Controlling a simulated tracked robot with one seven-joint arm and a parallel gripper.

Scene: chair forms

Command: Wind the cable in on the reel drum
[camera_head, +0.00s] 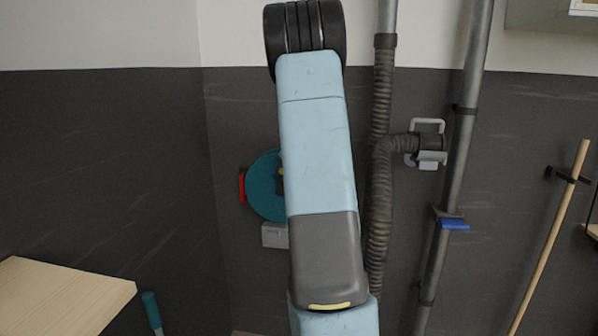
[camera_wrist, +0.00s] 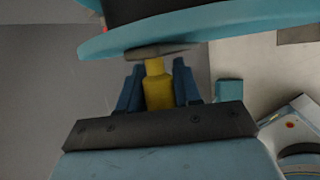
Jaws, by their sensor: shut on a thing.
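The teal reel drum (camera_head: 262,188) is on the dark wall, its right part hidden behind my arm in the head view. In the wrist view the rim of the teal drum (camera_wrist: 215,30) crosses the top. A yellow handle (camera_wrist: 158,90) stands out near the rim on a dark grey piece. My gripper (camera_wrist: 158,76) has its blue fingers on either side of the yellow handle and is shut on it. In the head view my gripper is hidden behind my arm, and a small yellow bit shows at the arm's left edge. I cannot make out the cable.
A red part (camera_head: 242,187) is at the drum's left edge. A ribbed hose (camera_head: 380,200) and a grey pipe (camera_head: 455,150) run down the wall right of my arm. A wooden top (camera_head: 60,295) is at lower left.

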